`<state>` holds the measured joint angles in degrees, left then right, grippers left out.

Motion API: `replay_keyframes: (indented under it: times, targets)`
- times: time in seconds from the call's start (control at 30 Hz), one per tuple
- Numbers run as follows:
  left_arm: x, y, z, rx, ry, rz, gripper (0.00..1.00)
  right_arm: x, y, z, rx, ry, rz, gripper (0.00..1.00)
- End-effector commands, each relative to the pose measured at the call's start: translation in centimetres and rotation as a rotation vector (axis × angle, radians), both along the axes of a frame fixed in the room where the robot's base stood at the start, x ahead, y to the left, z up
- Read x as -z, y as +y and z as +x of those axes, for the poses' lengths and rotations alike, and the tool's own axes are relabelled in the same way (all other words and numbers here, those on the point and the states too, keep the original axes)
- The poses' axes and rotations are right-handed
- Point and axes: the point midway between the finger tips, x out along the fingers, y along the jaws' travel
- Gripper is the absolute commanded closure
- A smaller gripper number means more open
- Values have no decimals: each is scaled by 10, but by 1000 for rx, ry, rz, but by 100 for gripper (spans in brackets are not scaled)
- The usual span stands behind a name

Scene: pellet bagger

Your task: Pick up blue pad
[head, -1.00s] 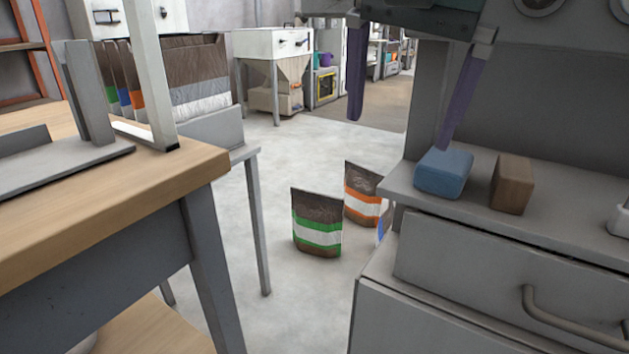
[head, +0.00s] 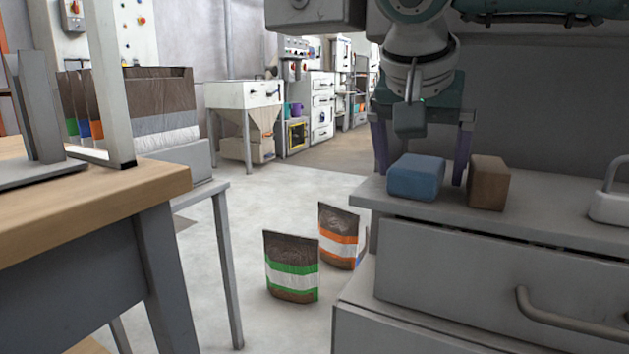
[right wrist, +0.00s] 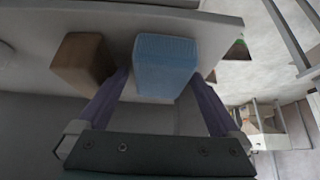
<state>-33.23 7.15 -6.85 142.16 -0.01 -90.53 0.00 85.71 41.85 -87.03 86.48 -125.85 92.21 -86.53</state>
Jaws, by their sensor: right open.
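The blue pad (head: 416,177) lies on the grey ledge above the drawer, at the right in the head view. In the right wrist view the blue pad (right wrist: 165,65) sits between the finger ends. My right gripper (head: 421,172) is open, with its purple fingers pointing down, one on each side of the pad. The fingers look apart from the pad in the head view, though in the right wrist view their tips come close to its sides. My left gripper is not in view.
A brown block (head: 488,183) stands just right of the pad, close to the right finger. A white handled object (head: 609,203) is at the ledge's right end. The grey ledge (head: 545,228) has a drawer below. Bags (head: 291,266) stand on the floor. A wooden table (head: 90,205) is at left.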

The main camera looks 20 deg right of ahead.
Motion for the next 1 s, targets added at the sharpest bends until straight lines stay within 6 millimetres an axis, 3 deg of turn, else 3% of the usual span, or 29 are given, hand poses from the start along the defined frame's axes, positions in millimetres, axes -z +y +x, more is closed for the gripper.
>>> replay_keyframes:
  times: [0.23,0.9,1.0]
  targets:
    - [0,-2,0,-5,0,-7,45,1,0,1,-2,-1,1,0]
    - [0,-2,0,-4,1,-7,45,1,0,1,-1,-1,2,75]
    - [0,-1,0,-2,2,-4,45,1,0,1,-1,-1,1,79]
